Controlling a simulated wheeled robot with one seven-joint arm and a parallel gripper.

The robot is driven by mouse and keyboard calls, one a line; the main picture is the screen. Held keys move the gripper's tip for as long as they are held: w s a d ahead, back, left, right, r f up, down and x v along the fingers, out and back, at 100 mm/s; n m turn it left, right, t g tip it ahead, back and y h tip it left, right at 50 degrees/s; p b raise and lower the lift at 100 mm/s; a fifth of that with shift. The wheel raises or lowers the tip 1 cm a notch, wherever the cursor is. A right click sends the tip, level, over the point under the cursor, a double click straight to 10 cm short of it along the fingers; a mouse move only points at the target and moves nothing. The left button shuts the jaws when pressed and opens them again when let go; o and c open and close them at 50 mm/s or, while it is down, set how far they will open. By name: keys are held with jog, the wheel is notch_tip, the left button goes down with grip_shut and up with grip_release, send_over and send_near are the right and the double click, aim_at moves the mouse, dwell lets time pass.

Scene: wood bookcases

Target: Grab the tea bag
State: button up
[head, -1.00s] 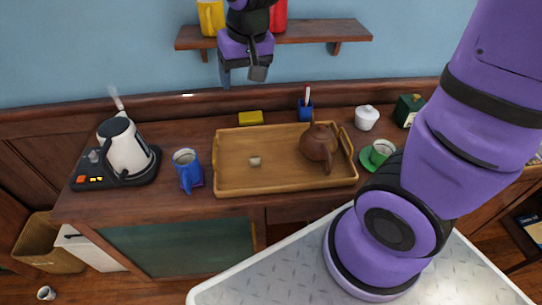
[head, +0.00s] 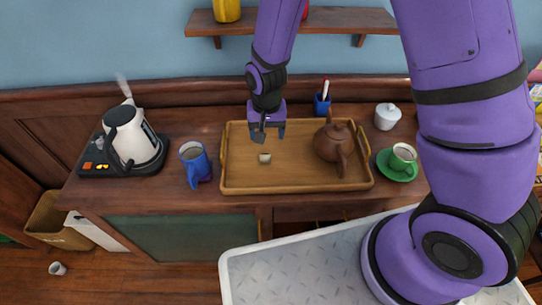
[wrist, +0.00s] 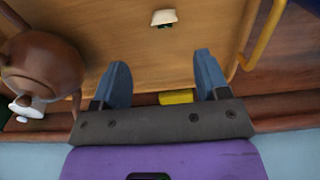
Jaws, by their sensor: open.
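The tea bag (head: 265,158) is a small pale piece lying on the wooden tray (head: 300,184), a little left of its middle. In the wrist view the tea bag (wrist: 164,17) shows near the top edge, with a small dark green mark. My gripper (head: 268,134) points down over the back part of the tray, behind the tea bag and apart from it. In the wrist view its two blue-grey fingers (wrist: 160,78) are spread wide with nothing between them but tray surface.
A brown teapot (head: 333,144) stands on the tray's right side. A green cup (head: 402,156) on a saucer is right of the tray. A blue mug (head: 195,164) and a kettle (head: 128,137) are left. A yellow block (wrist: 177,97) lies behind the tray.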

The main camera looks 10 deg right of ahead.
aim_at(265, 154)
notch_tip(265, 154, down, 5)
jog(key=shift+r, duration=0.1)
jog(key=f, duration=0.4)
jog(key=shift+s+a, duration=0.25)
jog(key=shift+a, duration=0.1)
jog(key=shift+f, duration=0.7)
jog(key=c, duration=1)
